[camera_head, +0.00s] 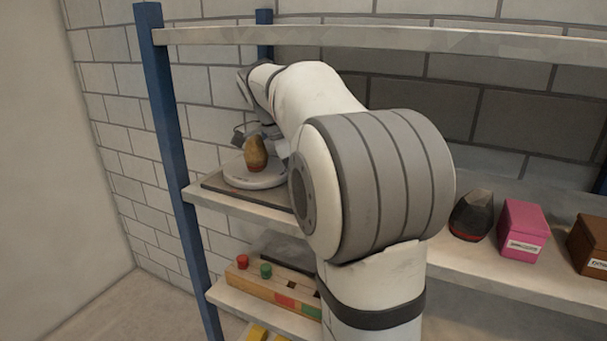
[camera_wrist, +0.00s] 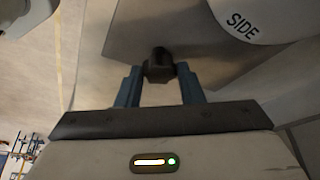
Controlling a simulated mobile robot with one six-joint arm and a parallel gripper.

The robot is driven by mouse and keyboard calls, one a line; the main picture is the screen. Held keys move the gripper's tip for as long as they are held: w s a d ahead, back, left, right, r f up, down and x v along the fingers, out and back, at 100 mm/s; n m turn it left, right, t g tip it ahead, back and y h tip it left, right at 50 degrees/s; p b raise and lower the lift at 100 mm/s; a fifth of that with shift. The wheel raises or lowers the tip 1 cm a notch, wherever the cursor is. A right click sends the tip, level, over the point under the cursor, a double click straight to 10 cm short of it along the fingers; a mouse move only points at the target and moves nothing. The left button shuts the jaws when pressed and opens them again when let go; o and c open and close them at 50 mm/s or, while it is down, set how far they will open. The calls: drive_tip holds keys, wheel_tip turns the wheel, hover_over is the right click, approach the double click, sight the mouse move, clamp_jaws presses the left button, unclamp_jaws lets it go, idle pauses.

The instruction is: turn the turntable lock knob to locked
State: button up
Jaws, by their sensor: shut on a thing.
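The white round turntable (camera_head: 238,177) sits on a dark base (camera_head: 215,183) on the shelf, with a brown-yellow rounded object (camera_head: 256,154) standing on it. In the wrist view a part of the turntable's white rim (camera_wrist: 262,14) shows at the upper right, with the word "SIDE". My gripper (camera_wrist: 159,70) is shut on a small dark knob (camera_wrist: 158,64), with one blue-grey finger on each side of it. No marking for locked or unlocked is readable. In the head view my arm hides the knob and most of my gripper.
An upper shelf board (camera_head: 400,39) runs above my arm, and a blue post (camera_head: 173,150) stands at the left. To the right are a dark object (camera_head: 472,214), a pink box (camera_head: 522,229) and a brown box (camera_head: 590,245). A wooden block with pegs (camera_head: 270,285) lies below.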

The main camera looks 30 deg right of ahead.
drive_tip(key=shift+f+m, duration=0.1)
drive_tip(key=shift+m, duration=0.3)
drive_tip(key=o, duration=1)
drive_tip(key=shift+c, duration=0.2)
drive_tip(key=shift+w+a+r, duration=0.1)
drive_tip(key=shift+a+r, duration=0.05)
drive_tip(key=shift+r, duration=0.4)
drive_tip(key=shift+w+a+r, duration=0.2)
drive_tip(key=shift+a+r, duration=0.25)
drive_tip(key=shift+a, duration=0.05)
drive_tip(key=shift+w+a+r, duration=0.15)
drive_tip(key=shift+a+r, duration=0.25)
drive_tip(key=shift+a, duration=0.05)
drive_tip(key=w+a, duration=0.1)
drive_tip(key=a, duration=0.2)
drive_tip(key=w+a, duration=0.1)
drive_tip(key=a, duration=0.2)
drive_tip(key=w+a+b, duration=0.1)
drive_tip(key=w+a, duration=0.1)
drive_tip(key=a, duration=0.2)
